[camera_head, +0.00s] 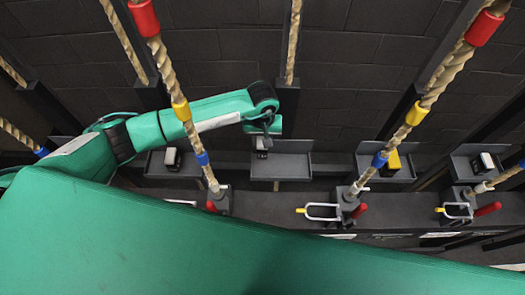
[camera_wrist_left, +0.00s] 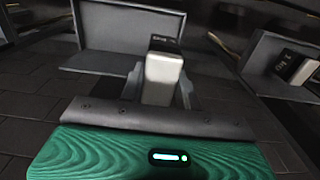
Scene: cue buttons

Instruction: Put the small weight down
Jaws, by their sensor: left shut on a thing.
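My left gripper (camera_head: 264,137) is at the end of the green arm, over the middle grey tray (camera_head: 292,173). It is shut on a small weight (camera_wrist_left: 163,78), a white block with a black top that carries small print. The weight also shows in the head view (camera_head: 261,154), partly hidden by the gripper. In the left wrist view the gripper's fingers (camera_wrist_left: 160,92) are on either side of the block, and the tray (camera_wrist_left: 110,62) is beyond it. I cannot tell whether the weight touches the tray. My right gripper is not in view.
Other trays hold a black-and-white block at left (camera_head: 172,159), a yellow block (camera_head: 393,162) and another black-and-white block at right (camera_head: 487,161). Twisted ropes with coloured bands (camera_head: 188,118) hang in front of the trays. A dark ledge (camera_head: 260,205) carries rope clamps.

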